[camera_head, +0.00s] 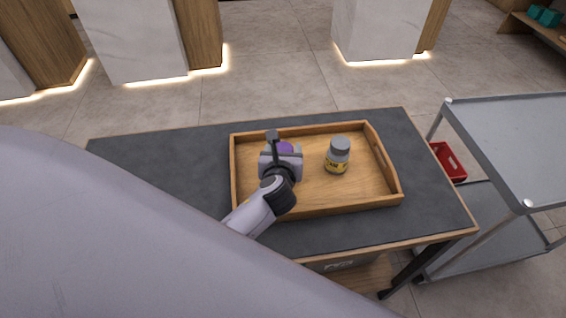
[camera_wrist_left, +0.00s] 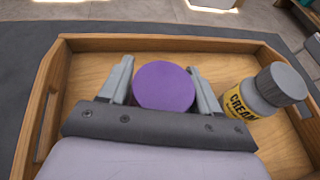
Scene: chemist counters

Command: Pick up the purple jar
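The purple jar (camera_wrist_left: 164,86) stands in the wooden tray (camera_head: 318,208), and its round purple lid shows between my left gripper's fingers in the left wrist view. In the head view only a bit of the purple jar (camera_head: 285,148) shows past my left gripper (camera_head: 278,152). My left gripper (camera_wrist_left: 160,88) has its fingers apart, one on each side of the lid. A small gap seems to show at each side. The jar's body is hidden below the lid. My right gripper is not in view.
The tray has raised walls. A grey cart (camera_head: 515,140) and a red bin (camera_head: 449,162) are at the right.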

